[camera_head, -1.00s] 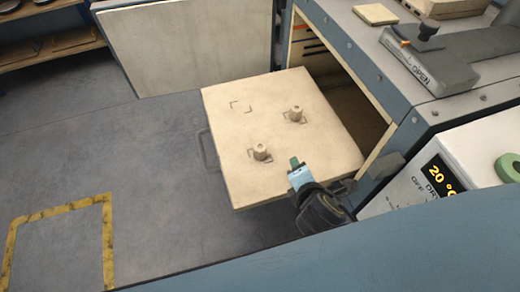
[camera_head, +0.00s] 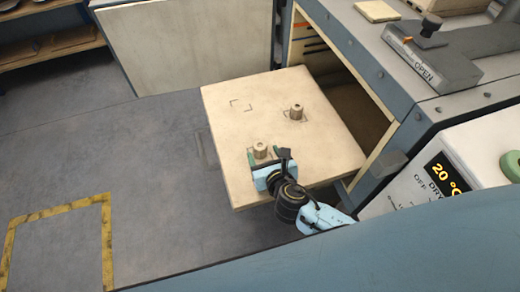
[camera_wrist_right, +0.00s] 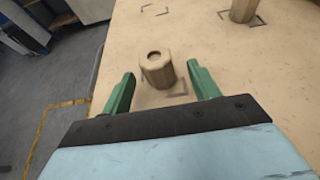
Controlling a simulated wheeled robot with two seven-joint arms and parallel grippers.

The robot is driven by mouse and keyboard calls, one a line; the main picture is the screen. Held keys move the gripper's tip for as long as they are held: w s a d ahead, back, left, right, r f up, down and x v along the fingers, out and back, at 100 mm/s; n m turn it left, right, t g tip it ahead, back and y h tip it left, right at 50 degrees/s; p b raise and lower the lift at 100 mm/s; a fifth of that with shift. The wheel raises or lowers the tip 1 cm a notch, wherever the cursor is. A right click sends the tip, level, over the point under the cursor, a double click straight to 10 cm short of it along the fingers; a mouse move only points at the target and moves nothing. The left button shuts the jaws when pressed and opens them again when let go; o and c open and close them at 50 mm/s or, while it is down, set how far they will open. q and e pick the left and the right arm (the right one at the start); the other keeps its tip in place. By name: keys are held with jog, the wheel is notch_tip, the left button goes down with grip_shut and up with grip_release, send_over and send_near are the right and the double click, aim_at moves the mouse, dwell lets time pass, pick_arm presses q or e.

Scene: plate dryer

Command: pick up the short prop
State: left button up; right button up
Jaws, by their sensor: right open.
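A short wooden prop (camera_head: 260,150) stands upright on the near part of the pale square plate (camera_head: 225,175). A second prop (camera_head: 297,112) stands farther back. My right gripper (camera_head: 267,157) is open at the near prop. In the right wrist view the green fingers of the right gripper (camera_wrist_right: 161,73) lie on either side of the near prop (camera_wrist_right: 157,70), with gaps showing on both sides. The second prop (camera_wrist_right: 242,10) is cut off by that view's top edge. My left gripper is not in view.
The plate sits in front of the open dryer chamber (camera_head: 352,110). An open door panel (camera_head: 190,45) stands behind it. A control box with a display (camera_head: 440,172) is at the right. An empty corner-marked spot (camera_head: 241,104) lies on the plate's back left.

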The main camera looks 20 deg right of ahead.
aim_at(258, 145)
jog(key=shift+b+x, duration=0.5)
jog(key=shift+x, duration=2.25)
jog(key=shift+a+r, duration=0.15)
jog(key=shift+a, duration=0.05)
jog(key=shift+c, duration=0.4)
jog(key=c, duration=1)
jog(key=shift+r, duration=0.1)
jog(key=shift+c, duration=0.2)
